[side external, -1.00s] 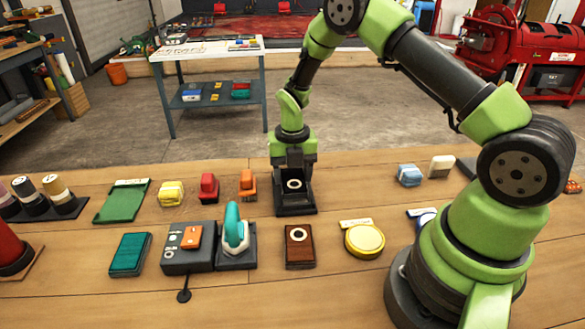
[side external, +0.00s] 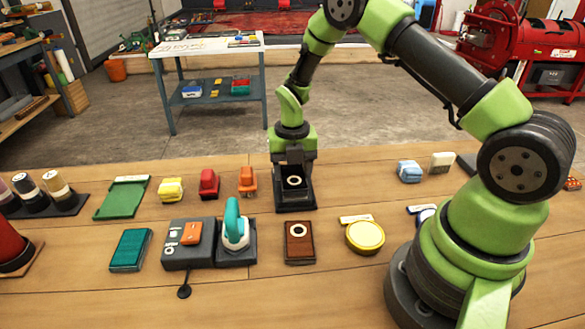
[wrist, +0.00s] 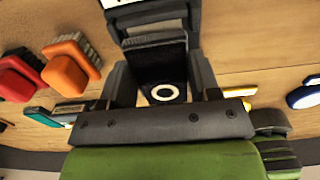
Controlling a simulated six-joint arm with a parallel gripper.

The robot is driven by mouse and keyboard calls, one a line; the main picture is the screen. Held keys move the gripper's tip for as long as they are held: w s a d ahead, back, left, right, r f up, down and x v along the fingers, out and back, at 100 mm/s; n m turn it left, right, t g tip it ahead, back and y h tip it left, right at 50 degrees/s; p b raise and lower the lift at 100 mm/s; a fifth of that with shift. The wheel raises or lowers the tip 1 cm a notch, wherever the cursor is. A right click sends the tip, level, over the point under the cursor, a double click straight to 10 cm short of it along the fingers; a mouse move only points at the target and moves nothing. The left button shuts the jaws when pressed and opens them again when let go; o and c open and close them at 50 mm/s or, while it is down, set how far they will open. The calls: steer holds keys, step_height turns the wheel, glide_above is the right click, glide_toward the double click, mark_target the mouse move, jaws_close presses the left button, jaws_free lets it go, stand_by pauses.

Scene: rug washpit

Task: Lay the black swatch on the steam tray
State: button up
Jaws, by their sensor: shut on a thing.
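The black swatch (side external: 294,190) is a dark piece with a white ring on it. It also shows in the wrist view (wrist: 150,66). My gripper (side external: 294,178) points down and is shut on it, with a finger on each side; it fills the upper middle of the wrist view (wrist: 163,85). A dark tray (side external: 295,207) lies directly under the swatch and gripper. A white label shows beyond it in the wrist view. I cannot tell whether the swatch touches the tray. No readable label shows which tray is the steam tray.
Red (side external: 209,184), orange (side external: 247,181) and yellow (side external: 171,190) blocks stand left of my gripper. A green tray (side external: 121,198) lies farther left. A grey unit with a teal-handled iron (side external: 236,228), a brown ringed piece (side external: 299,252) and a yellow dish (side external: 365,237) are in front.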

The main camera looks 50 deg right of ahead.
mark_target(292, 172)
steer(key=shift+f, duration=0.4)
stand_by(0.4)
steer(key=o, duration=1.3)
steer(key=shift+c, duration=0.2)
steer(key=shift+r, duration=3.55)
